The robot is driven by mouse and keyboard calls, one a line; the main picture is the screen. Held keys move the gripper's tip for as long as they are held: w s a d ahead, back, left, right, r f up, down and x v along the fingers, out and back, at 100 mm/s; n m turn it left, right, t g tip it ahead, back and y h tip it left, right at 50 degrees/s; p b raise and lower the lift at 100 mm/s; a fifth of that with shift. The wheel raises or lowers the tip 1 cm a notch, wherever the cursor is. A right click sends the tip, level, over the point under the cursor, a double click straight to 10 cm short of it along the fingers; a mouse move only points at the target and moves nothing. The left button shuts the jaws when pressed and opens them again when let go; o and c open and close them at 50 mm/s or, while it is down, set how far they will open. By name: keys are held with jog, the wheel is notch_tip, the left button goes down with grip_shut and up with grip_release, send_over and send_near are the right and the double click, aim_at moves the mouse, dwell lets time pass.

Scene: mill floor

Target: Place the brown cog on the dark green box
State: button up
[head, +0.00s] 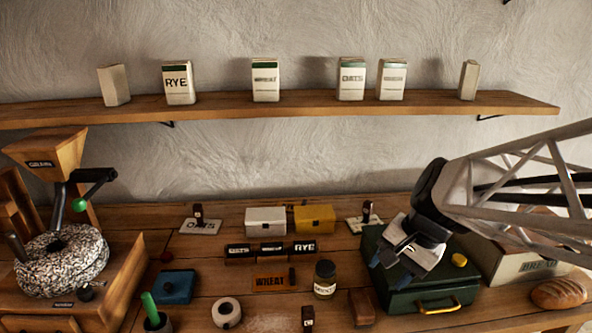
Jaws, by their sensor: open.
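I cannot make out a brown cog for certain. A small brown piece (362,307) lies on the bench just left of the green box; its shape is unclear.
A glass jar (325,280) stands left of the green box. A bread bin (520,262) and a loaf (558,293) are to the right. A grain mill (60,255) fills the left. A blue box (177,287) and white ring (226,312) lie between.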

jog(key=s+a+r+n+t+h, duration=0.1)
jog(key=s+n+h, duration=0.3)
jog(key=s+n, duration=0.4)
jog(key=shift+s+a+r, duration=0.15)
jog(key=shift+a+r, duration=0.2)
jog(key=shift+a, duration=0.5)
